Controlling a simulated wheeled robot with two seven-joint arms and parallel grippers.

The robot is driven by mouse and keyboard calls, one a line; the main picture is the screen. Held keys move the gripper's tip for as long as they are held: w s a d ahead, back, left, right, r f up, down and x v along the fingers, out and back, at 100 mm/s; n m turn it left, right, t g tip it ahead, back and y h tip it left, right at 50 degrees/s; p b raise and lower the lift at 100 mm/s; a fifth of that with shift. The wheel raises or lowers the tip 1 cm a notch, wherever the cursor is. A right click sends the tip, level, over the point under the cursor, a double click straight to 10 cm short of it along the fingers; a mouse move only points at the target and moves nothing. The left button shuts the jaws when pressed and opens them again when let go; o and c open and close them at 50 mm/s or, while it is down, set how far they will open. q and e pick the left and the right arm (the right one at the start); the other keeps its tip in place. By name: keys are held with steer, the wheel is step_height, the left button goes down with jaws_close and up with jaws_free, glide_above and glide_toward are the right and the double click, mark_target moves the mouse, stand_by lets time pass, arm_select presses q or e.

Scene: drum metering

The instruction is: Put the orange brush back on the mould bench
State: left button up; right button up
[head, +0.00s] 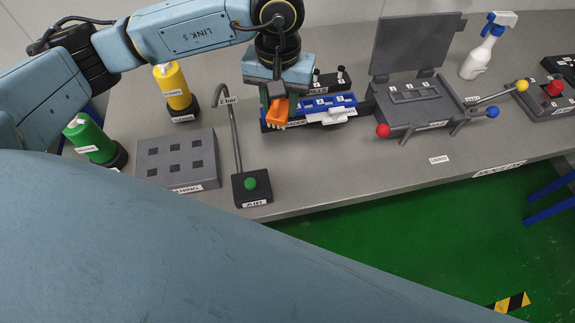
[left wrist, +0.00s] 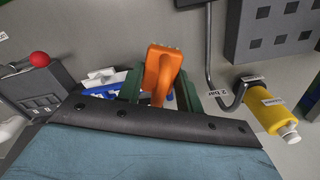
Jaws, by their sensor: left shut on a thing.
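The orange brush (head: 278,113) is held by my left gripper (head: 276,98) over the grey bench (head: 330,185), close to the left end of a blue tray (head: 318,103). In the left wrist view the orange brush (left wrist: 160,72) stands between the two dark green fingers. I cannot tell whether its lower end touches anything. A white piece (head: 330,115) lies at the tray's front edge. My right gripper is not in view.
A grey block with square pockets (head: 178,160) and a green-button box (head: 251,187) with a bent pipe stand left. Yellow (head: 174,88) and green (head: 92,140) bottles stand farther left. A lidded device with ball-ended levers (head: 415,100) and a spray bottle (head: 484,50) stand right.

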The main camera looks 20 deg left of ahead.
arm_select(q)
steer(key=s+d+f+n, duration=0.3)
steer(key=s+d+n, duration=0.2)
steer(key=d, duration=0.2)
steer(key=f, duration=0.9)
steer(key=shift+s+f, duration=0.25)
steer(key=shift+f, duration=0.05)
steer(key=shift+f, duration=0.2)
steer(key=o, duration=1)
